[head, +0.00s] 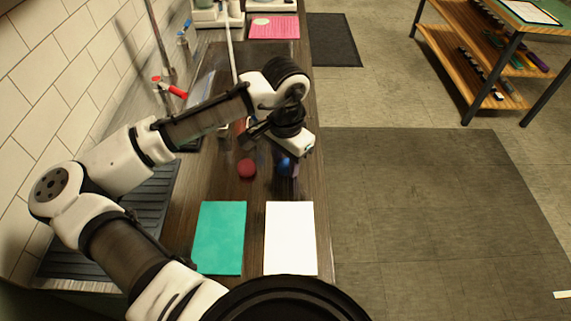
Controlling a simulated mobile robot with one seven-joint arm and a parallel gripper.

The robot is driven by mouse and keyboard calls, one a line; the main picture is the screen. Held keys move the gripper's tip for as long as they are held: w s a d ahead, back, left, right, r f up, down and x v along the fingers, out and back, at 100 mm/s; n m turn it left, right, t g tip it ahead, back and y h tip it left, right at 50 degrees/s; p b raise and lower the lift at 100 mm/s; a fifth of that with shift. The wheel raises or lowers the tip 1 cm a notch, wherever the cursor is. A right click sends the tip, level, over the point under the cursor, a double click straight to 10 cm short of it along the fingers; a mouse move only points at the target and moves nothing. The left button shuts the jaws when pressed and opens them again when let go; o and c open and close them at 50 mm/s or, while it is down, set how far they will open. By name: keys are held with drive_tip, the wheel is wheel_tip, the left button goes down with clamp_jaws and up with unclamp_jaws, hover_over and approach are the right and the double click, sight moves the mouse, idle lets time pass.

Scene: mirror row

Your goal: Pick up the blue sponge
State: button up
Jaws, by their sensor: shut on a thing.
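The blue sponge (288,168) shows only as a small dark blue patch at the right part of the counter, mostly hidden under my gripper. My gripper (285,157) points down over it and is shut on it. The fingertips are small and dark, and I cannot tell whether the sponge is clear of the counter.
A red ball (246,168) lies just left of my gripper. A teal mat (219,238) and a white mat (291,238) lie nearer me. A pink mat (274,27) is at the far end. A red-handled tap (172,89) stands by the tiled wall. Open floor lies right.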

sight(286, 162)
wheel_tip(286, 162, up, 20)
drive_tip(key=shift+b, duration=0.45)
idle(0.4)
drive_tip(key=shift+o, duration=1.3)
drive_tip(key=shift+c, duration=0.9)
